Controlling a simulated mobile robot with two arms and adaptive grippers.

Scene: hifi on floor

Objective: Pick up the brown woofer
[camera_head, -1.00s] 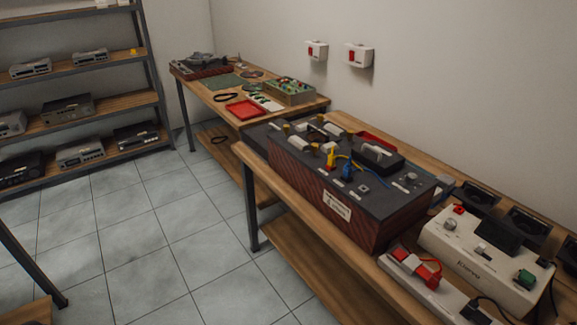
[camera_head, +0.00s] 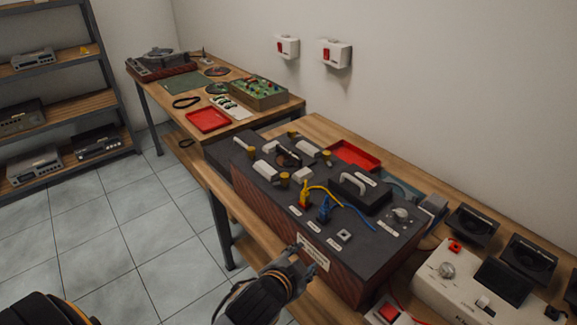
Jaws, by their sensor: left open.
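I cannot pick out a brown woofer for sure in the head view. Two dark square speaker units (camera_head: 474,226) and (camera_head: 527,259) stand along the wall side at the right, but they look black. Small round dark pieces (camera_head: 217,88) lie on the far table, too small to name. My left gripper (camera_head: 297,264) is open at the bottom centre, in front of the label on the big dark wood-sided box (camera_head: 345,225). I see nothing held in it. My right gripper is not in view.
The box carries knobs, handles and yellow and blue cables. A cream device (camera_head: 440,283) stands to its right. A red tray (camera_head: 355,155) is behind it, another red tray (camera_head: 208,119) on the far table. Shelves (camera_head: 75,105) stand left; the tiled floor (camera_head: 110,225) is clear.

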